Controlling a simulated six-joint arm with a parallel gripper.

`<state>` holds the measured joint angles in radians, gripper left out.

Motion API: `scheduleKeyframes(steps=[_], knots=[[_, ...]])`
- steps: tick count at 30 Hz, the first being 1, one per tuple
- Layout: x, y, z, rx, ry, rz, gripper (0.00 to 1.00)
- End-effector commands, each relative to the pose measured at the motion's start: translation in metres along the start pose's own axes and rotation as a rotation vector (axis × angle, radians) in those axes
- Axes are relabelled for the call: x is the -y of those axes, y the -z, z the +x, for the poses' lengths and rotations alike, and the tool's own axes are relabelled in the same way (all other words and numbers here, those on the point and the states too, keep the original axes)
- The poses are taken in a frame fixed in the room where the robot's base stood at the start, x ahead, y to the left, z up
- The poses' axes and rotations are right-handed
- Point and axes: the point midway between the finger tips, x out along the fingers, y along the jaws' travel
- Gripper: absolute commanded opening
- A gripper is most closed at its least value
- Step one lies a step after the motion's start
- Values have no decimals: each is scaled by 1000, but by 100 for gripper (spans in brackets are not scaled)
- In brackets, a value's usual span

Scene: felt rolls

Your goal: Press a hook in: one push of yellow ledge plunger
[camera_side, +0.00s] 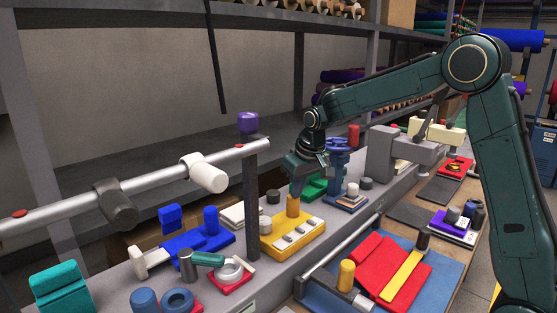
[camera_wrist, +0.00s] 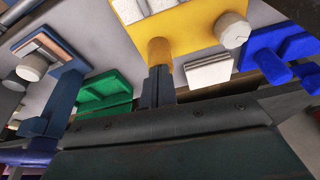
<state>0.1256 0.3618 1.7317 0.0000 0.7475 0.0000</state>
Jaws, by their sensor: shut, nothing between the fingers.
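The yellow ledge plunger (camera_side: 293,207) is a short orange-yellow cylinder standing upright at the back edge of a yellow block (camera_side: 272,244). The block carries several pale metal pieces along its top. In the wrist view the plunger (camera_wrist: 160,50) sits at the edge of the yellow block (camera_wrist: 190,48). My gripper (camera_side: 297,190) points down right over the plunger, with its fingers shut and empty. In the wrist view the fingertips (camera_wrist: 158,72) meet the plunger's end in the picture. I cannot tell whether they touch it or how far it is pressed.
A blue block with posts (camera_side: 200,235) stands left of the yellow block. A green tray (camera_side: 314,187) and a blue stand (camera_side: 338,158) are close behind and right. A metal rail (camera_side: 75,212) on a dark post crosses at left. Red and blue felt (camera_side: 385,262) lies in front.

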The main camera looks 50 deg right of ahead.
Motion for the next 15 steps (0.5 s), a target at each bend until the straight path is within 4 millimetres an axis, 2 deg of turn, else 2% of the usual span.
scheduleKeyframes(steps=[15], knots=[[0, 5, -16, 1, 0, 0, 0]])
